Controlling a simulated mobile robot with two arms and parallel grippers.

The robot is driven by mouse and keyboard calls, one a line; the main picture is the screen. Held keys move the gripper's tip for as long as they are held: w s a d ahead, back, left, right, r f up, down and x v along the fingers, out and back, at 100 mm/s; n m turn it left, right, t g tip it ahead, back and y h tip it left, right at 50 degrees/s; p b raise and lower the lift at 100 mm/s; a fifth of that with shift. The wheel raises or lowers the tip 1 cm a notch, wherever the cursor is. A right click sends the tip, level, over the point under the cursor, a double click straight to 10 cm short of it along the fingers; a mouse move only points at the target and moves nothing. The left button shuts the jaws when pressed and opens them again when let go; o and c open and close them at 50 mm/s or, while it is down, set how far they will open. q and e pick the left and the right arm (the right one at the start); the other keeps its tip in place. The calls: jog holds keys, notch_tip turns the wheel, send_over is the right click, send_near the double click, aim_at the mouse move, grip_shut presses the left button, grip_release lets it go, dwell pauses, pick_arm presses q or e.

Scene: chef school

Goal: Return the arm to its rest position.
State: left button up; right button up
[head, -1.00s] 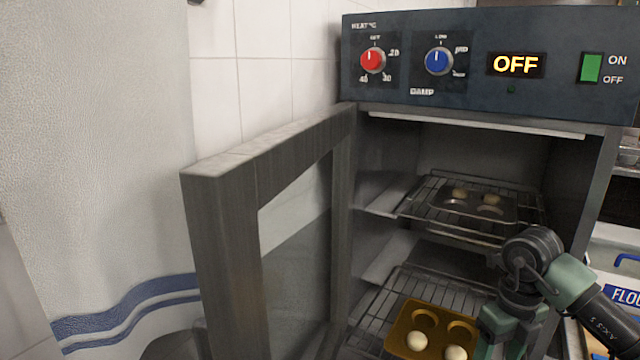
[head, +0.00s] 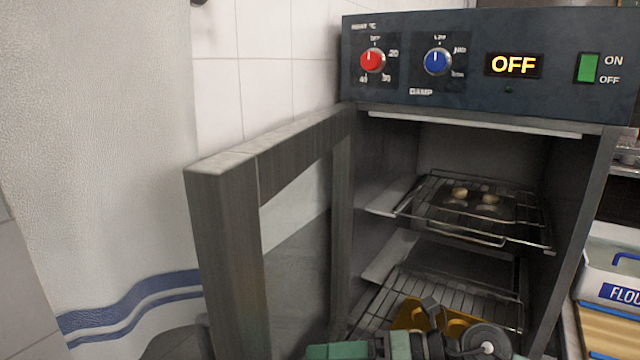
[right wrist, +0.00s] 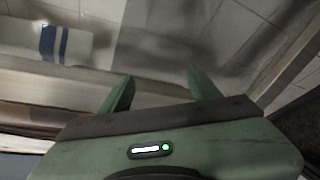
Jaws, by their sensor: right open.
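My right gripper (right wrist: 156,82) is open in the right wrist view, its two green fingers apart with nothing between them. In the head view my right arm lies across the bottom edge, in front of the oven's lower opening; its fingertips cannot be made out there. My left gripper is not in view.
The oven door (head: 222,255) stands open on the left. A dark tray (head: 462,208) with buns sits on the upper rack (head: 412,200). The oven display (head: 513,65) reads OFF. A flour container (head: 605,285) stands at the right.

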notch_tip(320, 180, up, 5)
jog(key=a+m+t+y, duration=0.2)
jog(key=m+t+y, duration=0.1)
jog(key=w+d+r+m+t+h, duration=0.2)
jog(key=d+m+t+h, duration=0.15)
jog(key=m+t, duration=0.4)
jog(key=w+d+r+m+t+h, duration=0.2)
jog(key=d+m+t, duration=0.35)
jog(key=m, duration=0.35)
jog(key=s+d+f+m+g+h, duration=0.2)
jog(key=d+f+m+h, duration=0.95)
jog(key=f+m, duration=0.25)
jog(key=s+f+m+g, duration=0.2)
jog(key=s+f+g, duration=0.4)
jog(key=s+f, duration=0.45)
jog(key=s+f+m+g, duration=0.2)
jog(key=s+f+g, duration=0.55)
jog(key=s, duration=0.65)
jog(key=s+f, duration=0.3)
jog(key=f, duration=2.6)
jog(key=s+d+f+g, duration=0.2)
jog(key=s+d+f, duration=0.1)
jog(key=s+f, duration=1.1)
jog(key=shift+s+f+h, duration=0.25)
jog(key=shift+s+h, duration=0.15)
jog(key=shift+s, duration=0.65)
